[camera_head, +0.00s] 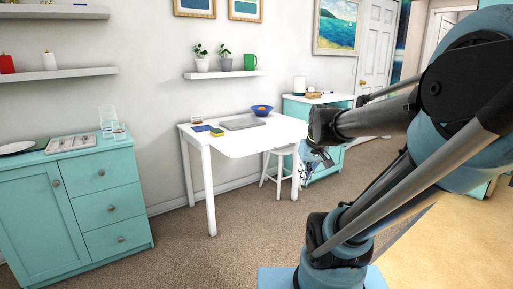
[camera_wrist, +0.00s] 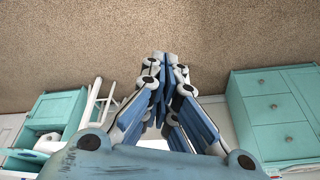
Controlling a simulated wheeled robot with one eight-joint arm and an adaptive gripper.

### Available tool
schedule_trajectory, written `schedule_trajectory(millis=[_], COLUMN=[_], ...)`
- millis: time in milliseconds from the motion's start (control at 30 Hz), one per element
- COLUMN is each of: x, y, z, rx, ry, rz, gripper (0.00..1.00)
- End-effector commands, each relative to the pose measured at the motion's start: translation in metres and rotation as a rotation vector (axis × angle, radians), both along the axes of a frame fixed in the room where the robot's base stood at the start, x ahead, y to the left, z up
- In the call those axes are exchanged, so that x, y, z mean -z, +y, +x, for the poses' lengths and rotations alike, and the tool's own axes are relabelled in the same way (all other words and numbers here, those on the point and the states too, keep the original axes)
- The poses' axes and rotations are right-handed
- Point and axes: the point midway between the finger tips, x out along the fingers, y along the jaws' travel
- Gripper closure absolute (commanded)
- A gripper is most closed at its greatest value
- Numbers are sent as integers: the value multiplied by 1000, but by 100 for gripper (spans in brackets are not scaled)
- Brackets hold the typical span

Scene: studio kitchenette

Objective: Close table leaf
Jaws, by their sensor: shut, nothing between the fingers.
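The white table (camera_head: 270,137) stands against the wall in the middle of the head view, on thin white legs. Its top looks flat, with rounded front corners. I cannot make out a seam that separates the leaf from the rest of the top. My gripper (camera_head: 318,160) is near the table's right end, partly hidden by my own arm; I cannot tell whether it touches the table. In the wrist view my gripper (camera_wrist: 166,62) has its fingers together and empty, over carpet. A little white surface shows behind it, mostly hidden by the gripper.
A laptop (camera_head: 243,123), a blue bowl (camera_head: 262,111) and small items lie on the table. A white stool (camera_head: 283,151) stands at its right end. Teal cabinets (camera_head: 85,205) stand left, and another teal cabinet (camera_head: 328,163) stands right. Carpet in front is clear.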

Motion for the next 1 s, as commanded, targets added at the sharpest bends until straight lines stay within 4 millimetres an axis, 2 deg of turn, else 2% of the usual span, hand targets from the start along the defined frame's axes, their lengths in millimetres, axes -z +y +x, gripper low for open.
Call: schedule_trajectory(millis=[33, 200, 500, 733, 900, 1000], x=[-9, -32, -59, -68, -68, -65], y=[5, 24, 60, 88, 110, 121], z=[18, 77, 185, 269, 328, 356], rx=[-21, -93, -210, -288, -340, -363], ry=[-16, -77, -191, -283, -350, -384], rz=[8, 36, 80, 105, 121, 127], gripper=[100, 100, 100, 100, 100, 100])
